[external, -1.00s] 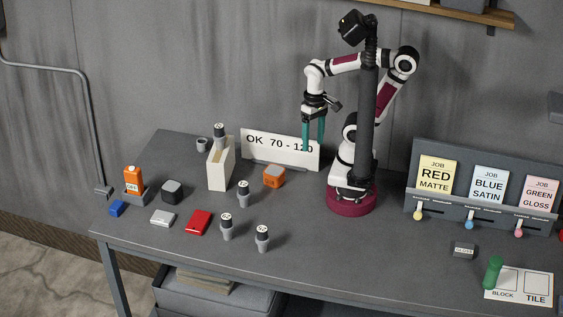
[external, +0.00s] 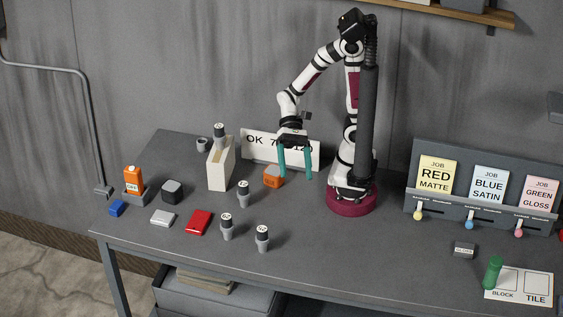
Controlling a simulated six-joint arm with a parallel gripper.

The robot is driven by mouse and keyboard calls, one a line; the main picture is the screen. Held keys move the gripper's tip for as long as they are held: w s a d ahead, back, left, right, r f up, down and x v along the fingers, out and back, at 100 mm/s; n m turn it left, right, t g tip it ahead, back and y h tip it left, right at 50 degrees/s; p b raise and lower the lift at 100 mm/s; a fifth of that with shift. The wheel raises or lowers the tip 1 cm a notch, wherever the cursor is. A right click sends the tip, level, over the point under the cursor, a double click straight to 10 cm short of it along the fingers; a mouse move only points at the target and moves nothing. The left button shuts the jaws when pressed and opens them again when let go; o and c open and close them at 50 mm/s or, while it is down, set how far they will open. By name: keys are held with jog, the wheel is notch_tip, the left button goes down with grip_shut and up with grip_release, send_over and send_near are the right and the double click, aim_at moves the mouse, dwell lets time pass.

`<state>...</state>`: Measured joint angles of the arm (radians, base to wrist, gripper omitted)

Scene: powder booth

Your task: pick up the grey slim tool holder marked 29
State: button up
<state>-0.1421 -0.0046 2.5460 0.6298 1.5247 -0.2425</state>
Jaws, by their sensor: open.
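Several slim grey tool holders with black tops and round white labels are in the external view. One tool holder (external: 243,193) stands upright near the middle of the table, another (external: 227,226) nearer the front, and a third (external: 262,238) to its right. One more tool holder (external: 219,135) stands at the top of a cream block (external: 220,165). The label numbers are too small to read, so I cannot tell which is 29. My gripper (external: 295,177) is open and empty, its teal fingers pointing down, right of the middle holder and apart from all the holders.
An orange block (external: 273,177) is by my left finger. A white sign (external: 257,150) stands behind. A red box (external: 199,222), white box (external: 163,218), dark block (external: 172,190) and small grey cup (external: 202,145) are on the left.

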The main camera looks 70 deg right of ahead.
jog(key=w+a+m+t+y, duration=0.2)
jog(key=w+a+m+y, duration=0.2)
jog(key=w+a+m, duration=0.15)
jog(key=m+t+h, duration=0.5)
jog(key=m+t, duration=0.6)
send_near(227, 227)
jog(key=w+a+f, duration=0.1)
jog(key=w, duration=0.1)
jog(key=w+a+f, duration=0.1)
jog(key=w+f, duration=0.1)
jog(key=shift+a, duration=0.4)
jog(key=x, duration=0.7)
grip_shut()
